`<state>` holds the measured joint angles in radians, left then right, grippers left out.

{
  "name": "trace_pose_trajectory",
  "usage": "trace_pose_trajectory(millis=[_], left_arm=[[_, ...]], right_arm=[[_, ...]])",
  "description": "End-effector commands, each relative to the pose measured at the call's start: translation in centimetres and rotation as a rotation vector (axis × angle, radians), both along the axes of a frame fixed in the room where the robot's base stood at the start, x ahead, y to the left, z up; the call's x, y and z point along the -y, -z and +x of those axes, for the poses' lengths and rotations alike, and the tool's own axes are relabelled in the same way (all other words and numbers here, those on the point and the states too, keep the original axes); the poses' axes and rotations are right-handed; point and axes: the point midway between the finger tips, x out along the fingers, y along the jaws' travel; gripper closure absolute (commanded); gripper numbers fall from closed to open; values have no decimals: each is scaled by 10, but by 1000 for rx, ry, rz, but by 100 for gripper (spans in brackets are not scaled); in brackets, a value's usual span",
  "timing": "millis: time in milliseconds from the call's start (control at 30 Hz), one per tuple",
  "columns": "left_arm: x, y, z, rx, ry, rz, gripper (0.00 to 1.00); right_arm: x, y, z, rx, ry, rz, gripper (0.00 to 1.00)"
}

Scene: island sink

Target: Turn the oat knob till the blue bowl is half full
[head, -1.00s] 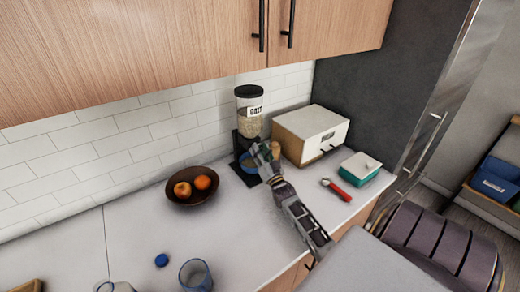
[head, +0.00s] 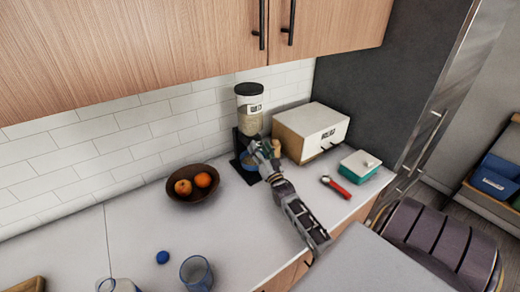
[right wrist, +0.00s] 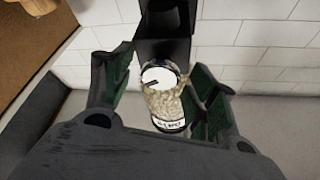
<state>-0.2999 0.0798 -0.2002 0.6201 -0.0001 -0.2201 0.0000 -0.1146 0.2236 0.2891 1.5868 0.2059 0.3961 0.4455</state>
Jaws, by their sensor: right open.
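The oat dispenser (head: 249,122) is a clear cylinder with a black lid, an oat label and a black stand, against the tiled wall. Pale oats show inside it, also in the right wrist view (right wrist: 164,104). The blue bowl (head: 249,163) sits on the stand's base, partly behind my gripper; its fill level cannot be made out. My right gripper (head: 264,149) is at the front of the dispenser. In the right wrist view its fingers are apart, on either side of the dispenser in the picture. A pale round face with a dark mark, perhaps the knob (right wrist: 160,78), shows between them.
A wooden box with a white top (head: 312,132) stands close right of the dispenser. A teal container (head: 360,168) and a red-handled tool (head: 336,187) lie further right. A brown fruit bowl (head: 193,184) stands left. A glass (head: 196,273) and blue cap (head: 163,257) are in front.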

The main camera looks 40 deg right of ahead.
Motion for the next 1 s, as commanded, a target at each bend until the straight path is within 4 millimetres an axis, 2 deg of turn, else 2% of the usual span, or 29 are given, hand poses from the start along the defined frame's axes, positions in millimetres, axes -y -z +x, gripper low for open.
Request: trace_pose_trajectory(millis=[367,1000], left_arm=[[-1,0,-1,-1,0,1,42],[0,0,0,0,0,0,42]], right_arm=[[-2,4,-8,-2,0,1,42],[-16,24,-60,-1,0,1,42]])
